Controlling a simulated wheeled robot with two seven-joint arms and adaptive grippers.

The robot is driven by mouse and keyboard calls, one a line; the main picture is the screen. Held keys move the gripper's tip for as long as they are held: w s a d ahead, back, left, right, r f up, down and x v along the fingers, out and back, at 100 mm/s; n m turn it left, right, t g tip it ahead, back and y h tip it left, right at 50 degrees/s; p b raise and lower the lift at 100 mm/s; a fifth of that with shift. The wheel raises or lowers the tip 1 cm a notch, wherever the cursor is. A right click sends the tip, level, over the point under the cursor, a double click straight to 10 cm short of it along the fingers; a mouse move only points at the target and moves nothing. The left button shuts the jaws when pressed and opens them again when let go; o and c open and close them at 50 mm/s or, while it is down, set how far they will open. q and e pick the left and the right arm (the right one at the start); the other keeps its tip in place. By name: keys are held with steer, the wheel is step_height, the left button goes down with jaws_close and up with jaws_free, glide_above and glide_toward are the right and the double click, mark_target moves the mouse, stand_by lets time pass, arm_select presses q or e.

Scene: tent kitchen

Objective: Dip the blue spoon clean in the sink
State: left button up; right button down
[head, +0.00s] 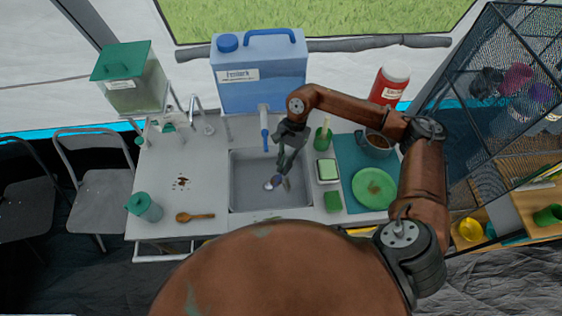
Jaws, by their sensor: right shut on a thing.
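The sink (241,197) is a grey rectangular basin set in the middle of the counter. My right gripper (284,174) reaches down over the right part of the sink from the right. It is shut on the blue spoon (275,182), which shows only as a small bluish and pale shape at the fingertips. The fingers hide much of the spoon. I cannot tell whether the spoon touches the sink floor or any water. My left gripper is not in view.
A blue water container (258,80) with a tap (265,139) stands behind the sink. Right of the sink are a sponge in a dish (327,171), a green cup (322,139) and a green plate (374,188).

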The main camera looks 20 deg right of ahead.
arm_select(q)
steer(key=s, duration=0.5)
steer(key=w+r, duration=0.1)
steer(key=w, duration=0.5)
arm_select(e)
steer(key=shift+w+d+f+m+t+y+b, duration=0.1)
steer(key=shift+w+f+m+t+b, duration=0.65)
steer(key=shift+f+m, duration=1.55)
steer(key=shift+w+d+f+m+t+y+b, duration=0.25)
steer(key=shift+f+m+t+b, duration=0.65)
steer(key=shift+f, duration=2.4)
steer(key=shift+w+f+m+t+h+b, duration=0.1)
steer(key=shift+w+f+m+t+b, duration=0.35)
steer(key=shift+f+m+b, duration=1.35)
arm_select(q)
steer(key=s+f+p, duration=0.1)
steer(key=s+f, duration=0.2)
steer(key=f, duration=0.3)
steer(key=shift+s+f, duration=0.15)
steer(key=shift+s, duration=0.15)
arm_select(e)
step_height(320, 180, down, 2)
steer(key=shift+w+m, duration=0.1)
steer(key=shift+m, duration=0.3)
